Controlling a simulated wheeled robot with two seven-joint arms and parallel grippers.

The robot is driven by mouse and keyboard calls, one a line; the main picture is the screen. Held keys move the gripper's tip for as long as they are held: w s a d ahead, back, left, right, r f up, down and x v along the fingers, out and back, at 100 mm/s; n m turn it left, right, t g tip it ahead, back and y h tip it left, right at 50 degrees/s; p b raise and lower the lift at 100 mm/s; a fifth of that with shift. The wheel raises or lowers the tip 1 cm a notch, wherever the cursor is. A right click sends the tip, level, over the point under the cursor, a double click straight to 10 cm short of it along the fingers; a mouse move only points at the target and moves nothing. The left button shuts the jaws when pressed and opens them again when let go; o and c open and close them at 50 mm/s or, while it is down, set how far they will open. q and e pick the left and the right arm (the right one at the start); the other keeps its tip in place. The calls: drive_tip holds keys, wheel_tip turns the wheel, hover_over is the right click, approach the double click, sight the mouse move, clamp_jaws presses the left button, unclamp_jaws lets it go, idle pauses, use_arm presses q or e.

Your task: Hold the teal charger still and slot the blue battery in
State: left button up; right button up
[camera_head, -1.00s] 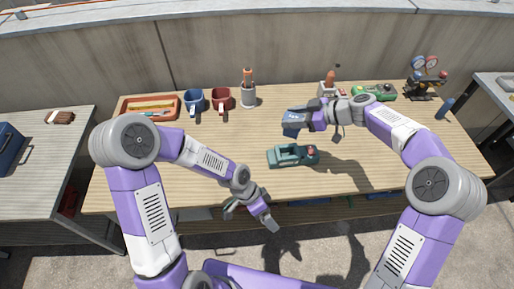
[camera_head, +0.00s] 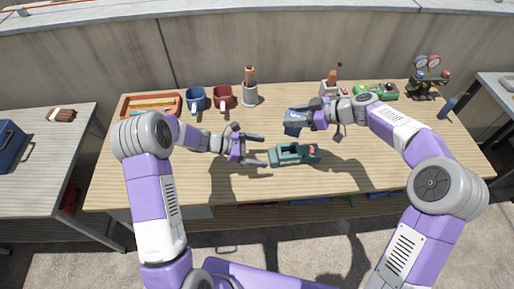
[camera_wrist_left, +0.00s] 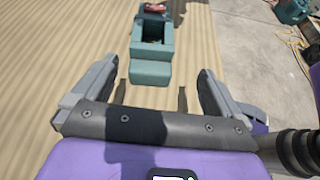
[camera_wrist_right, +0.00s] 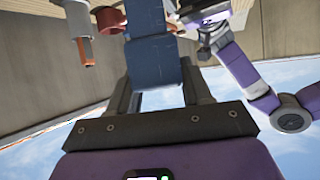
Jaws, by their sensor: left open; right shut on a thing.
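The teal charger (camera_head: 284,159) sits on the wooden table near its middle, its open slot facing up in the left wrist view (camera_wrist_left: 151,72). My left gripper (camera_head: 262,151) is open and empty just left of the charger's end. In the left wrist view its fingers (camera_wrist_left: 152,92) point at that end, one to each side, with no visible contact. My right gripper (camera_head: 308,117) is shut on the blue battery (camera_head: 292,127) and holds it above the table, behind the charger. The battery also fills the middle of the right wrist view (camera_wrist_right: 154,62).
Along the back stand an orange tray (camera_head: 128,112), a blue mug (camera_head: 196,98), a red mug (camera_head: 223,97), and a tool holder (camera_head: 250,97). A green device (camera_head: 376,92) and gauges (camera_head: 427,80) are at back right. The table's front is clear.

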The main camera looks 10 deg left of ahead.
sight(287, 152)
use_arm(q)
drive_tip(key=shift+w+a+n+t, duration=0.15)
drive_tip(key=shift+w+n+t, duration=0.15)
drive_tip(key=shift+w+n, duration=0.1)
drive_tip(key=shift+w, duration=0.1)
use_arm(e)
drive_tip(key=shift+r, duration=0.1)
use_arm(q)
drive_tip(key=x, duration=1.1)
drive_tip(key=shift+w+d, duration=0.1)
drive_tip(key=shift+d, duration=0.25)
drive_tip(key=c, duration=1.4)
use_arm(e)
drive_tip(key=shift+w+a+f+n+g, duration=0.2)
drive_tip(key=shift+f+n+g, duration=0.1)
drive_tip(key=shift+n+g, duration=0.15)
drive_tip(key=shift+w+a+f+n+g, duration=0.1)
drive_tip(key=shift+a+f+n+g, duration=0.1)
drive_tip(key=shift+f+n+g, duration=0.2)
wheel_tip(287, 152, down, 2)
drive_tip(key=n+g, duration=0.2)
drive_tip(key=shift+f+n+g, duration=0.2)
drive_tip(key=shift+n+g, duration=0.15)
drive_tip(key=shift+s+d+f+n+g, duration=0.2)
drive_tip(key=shift+f+n+g, duration=0.2)
drive_tip(key=shift+f, duration=0.15)
drive_tip(key=shift+s+d+f+n+g, duration=0.1)
drive_tip(key=shift+d+f+n+g, duration=0.1)
drive_tip(key=shift+f+n+g, duration=0.25)
